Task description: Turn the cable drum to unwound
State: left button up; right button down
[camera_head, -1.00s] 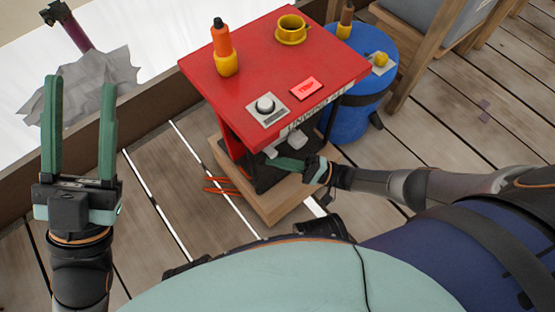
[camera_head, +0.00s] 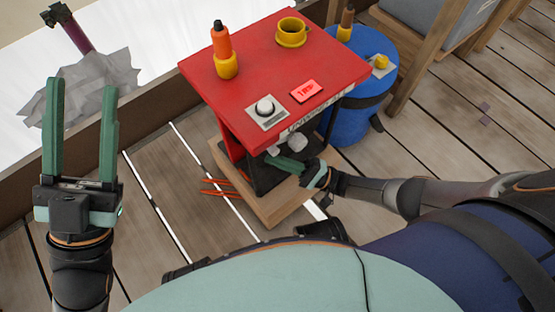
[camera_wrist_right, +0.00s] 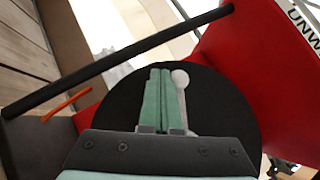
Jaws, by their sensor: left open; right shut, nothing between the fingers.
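The red stand (camera_head: 265,65) carries a partly hidden label under its front edge; the readable part starts "UNW" in the right wrist view (camera_wrist_right: 304,22). Below the top, in the right wrist view, is a round black drum face (camera_wrist_right: 225,115) with a white knob (camera_wrist_right: 181,78). My right gripper (camera_head: 272,158) is shut and empty, reaching under the stand's front edge. In the right wrist view its fingers (camera_wrist_right: 161,70) lie in front of the drum face, just left of the knob; I cannot tell if they touch. My left gripper (camera_head: 82,85) is open and empty, far left of the stand.
A blue barrel (camera_head: 350,120) stands right behind. A wooden block (camera_head: 270,208) is below. A thin black bar (camera_wrist_right: 120,60) crosses nearby.

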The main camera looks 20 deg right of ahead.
jog(key=shift+w+d+r+m+t, duration=0.15)
jog(key=shift+r+m+t, duration=0.3)
jog(key=shift+m+t, duration=0.4)
jog(key=shift+s+d+r+m+t, duration=0.1)
jog(key=shift+r+m+t, duration=0.5)
jog(key=shift+m, duration=0.5)
jog(key=shift+w+d+r+m+t, duration=0.15)
jog(key=shift+r+m+t, duration=0.2)
jog(key=shift+m+t, duration=0.55)
jog(key=shift+w+d+r+m+t+h, duration=0.15)
jog(key=shift+d+r+m+t+h, duration=0.4)
jog(key=shift+m+t+h, duration=1.4)
jog(key=shift+w+d+r+m+t+h, duration=0.2)
jog(key=shift+d+r+m+t+h, duration=0.6)
jog(key=shift+m, duration=1.95)
jog(key=shift+w+d+r+m+t+h, duration=0.15)
jog(key=shift+d+r+m+t+h, duration=0.1)
jog(key=shift+m+t+h, duration=1.85)
jog(key=shift+w+d+r+m+t+h, duration=0.1)
jog(key=shift+d+m+h, duration=0.15)
jog(key=shift+m+h, duration=0.75)
jog(key=shift+w+d+r+m+t+h, duration=0.1)
jog(key=shift+d+m+h, duration=0.15)
jog(key=shift+m+h, duration=0.7)
jog(key=shift+w+d+r+m+t+h, duration=0.1)
jog(key=shift+d+m+h, duration=0.15)
jog(key=shift+m+h, duration=0.7)
jog(key=shift+a+y, duration=0.1)
jog(key=shift+y, duration=0.65)
